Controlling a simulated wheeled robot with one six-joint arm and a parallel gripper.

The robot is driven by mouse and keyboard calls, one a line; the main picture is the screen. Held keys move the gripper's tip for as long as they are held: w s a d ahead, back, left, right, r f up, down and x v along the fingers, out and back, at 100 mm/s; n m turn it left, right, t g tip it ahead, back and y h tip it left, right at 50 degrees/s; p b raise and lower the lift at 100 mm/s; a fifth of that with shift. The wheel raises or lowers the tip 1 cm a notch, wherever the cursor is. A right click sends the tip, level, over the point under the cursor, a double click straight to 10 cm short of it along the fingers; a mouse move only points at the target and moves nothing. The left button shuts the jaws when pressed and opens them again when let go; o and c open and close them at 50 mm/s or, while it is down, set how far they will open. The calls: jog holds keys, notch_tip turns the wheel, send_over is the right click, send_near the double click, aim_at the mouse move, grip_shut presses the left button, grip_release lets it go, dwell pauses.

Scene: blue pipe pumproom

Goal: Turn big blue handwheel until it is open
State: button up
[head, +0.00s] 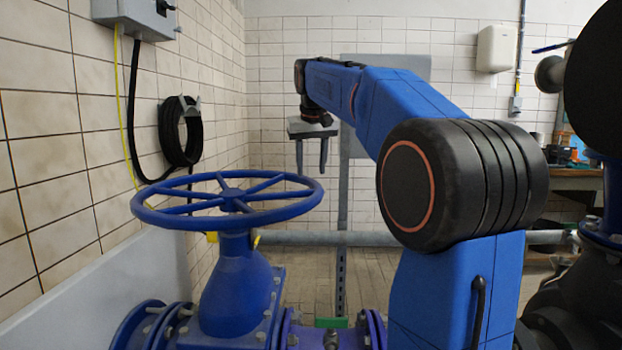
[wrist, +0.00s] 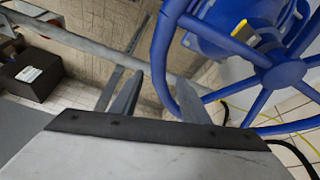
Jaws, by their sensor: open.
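The big blue handwheel (head: 232,193) lies nearly flat on top of a blue valve body (head: 235,290), left of centre in the head view. It has a round rim, several spokes and a central hub. In the wrist view the handwheel (wrist: 285,73) fills the right side. My gripper (head: 311,172) points down by the right, far part of the rim.
A tiled wall and a grey ledge (head: 110,305) are close left of the wheel. A black hose coil (head: 180,132) hangs on that wall. A grey horizontal pipe (head: 380,238) runs behind. A dark box (wrist: 35,72) stands at the left in the wrist view.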

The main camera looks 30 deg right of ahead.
aim_at(311, 179)
jog(key=shift+x, duration=2.1)
grip_shut()
